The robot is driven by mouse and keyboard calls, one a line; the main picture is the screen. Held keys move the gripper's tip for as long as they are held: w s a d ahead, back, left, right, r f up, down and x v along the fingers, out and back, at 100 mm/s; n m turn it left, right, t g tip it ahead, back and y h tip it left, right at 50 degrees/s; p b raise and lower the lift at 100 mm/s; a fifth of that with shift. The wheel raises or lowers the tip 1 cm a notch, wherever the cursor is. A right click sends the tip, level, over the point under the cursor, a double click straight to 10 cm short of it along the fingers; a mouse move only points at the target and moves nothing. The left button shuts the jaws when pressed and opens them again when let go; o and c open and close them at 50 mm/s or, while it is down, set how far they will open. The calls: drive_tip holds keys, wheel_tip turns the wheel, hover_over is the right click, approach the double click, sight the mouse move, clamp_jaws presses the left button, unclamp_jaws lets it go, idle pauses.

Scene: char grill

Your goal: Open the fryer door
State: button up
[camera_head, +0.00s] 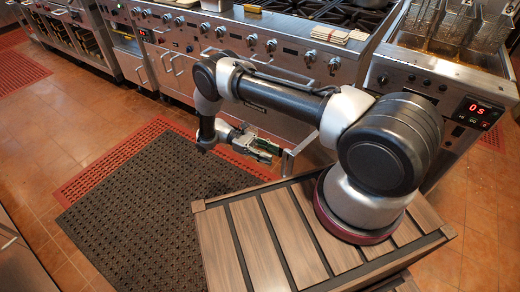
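The fryer (455,95) stands at the right, with a red lit display reading 05 and wire baskets on top. My arm covers much of its lower front, so I cannot see its door clearly. A pale metal panel edge (288,163) stands out beside my gripper, low and left of the fryer. I cannot tell whether it is the fryer door. My gripper (268,150) is low over the floor, left of this panel edge. It is too small to tell whether its fingers are open or touch the panel.
A long steel range (290,55) with knobs and oven handles runs along the back. Folded cloths or papers (330,36) lie on its ledge. A dark rubber mat (150,200) and red mats (100,165) cover the floor at left, which is clear.

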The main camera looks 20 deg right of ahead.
drive_tip(key=v, duration=0.5)
idle(0.4)
drive_tip(key=s+d+f+t+y, duration=0.1)
drive_tip(key=s+f+y, duration=0.1)
drive_tip(key=s+f, duration=0.2)
drive_tip(key=d+r+m+t+y, duration=0.2)
drive_tip(key=r+t+y, duration=0.2)
drive_tip(key=r, duration=1.2)
drive_tip(key=d+r+m+t+y, duration=0.2)
drive_tip(key=d+r+t+y, duration=0.15)
drive_tip(key=r, duration=1.25)
drive_tip(key=s+d+r+m+t, duration=0.1)
drive_tip(key=s+d+r+t, duration=0.2)
drive_tip(key=s+r, duration=0.2)
drive_tip(key=s+d+r+m+t+y, duration=0.1)
drive_tip(key=s+d+r+t, duration=0.2)
drive_tip(key=s+r, duration=0.3)
drive_tip(key=s+d+r+m+t+y, duration=0.1)
drive_tip(key=s+d+r+m+t, duration=0.1)
drive_tip(key=s+r, duration=0.3)
wheel_tip(320, 180, up, 4)
drive_tip(key=shift+s+d+f+t, duration=0.15)
drive_tip(key=shift+s+d+t, duration=0.1)
drive_tip(key=shift+d+t, duration=0.4)
